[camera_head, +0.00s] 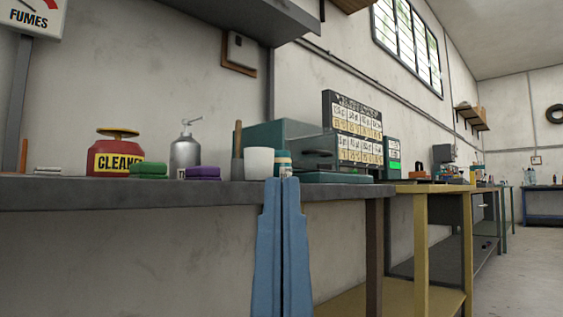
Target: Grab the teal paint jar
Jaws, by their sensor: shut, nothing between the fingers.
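The teal paint jar (283,158) appears to be the small jar with a teal lid and a pale label on the grey workbench (120,195). It stands upright close to the bench's front edge, just right of a white cup (259,163). My gripper (282,182), with two long blue fingers, rises from the bottom of the view. The fingers are shut and empty. Their tips are in front of the bench edge, just below the jar in the picture, and hide its lower part. I cannot tell the gap in depth.
A red cleaner can (116,150), a green block (148,170), a silver can (186,152) and a purple block (202,172) stand left on the bench. A teal case (290,138) is behind the jar. A yellow bench (420,240) adjoins at right.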

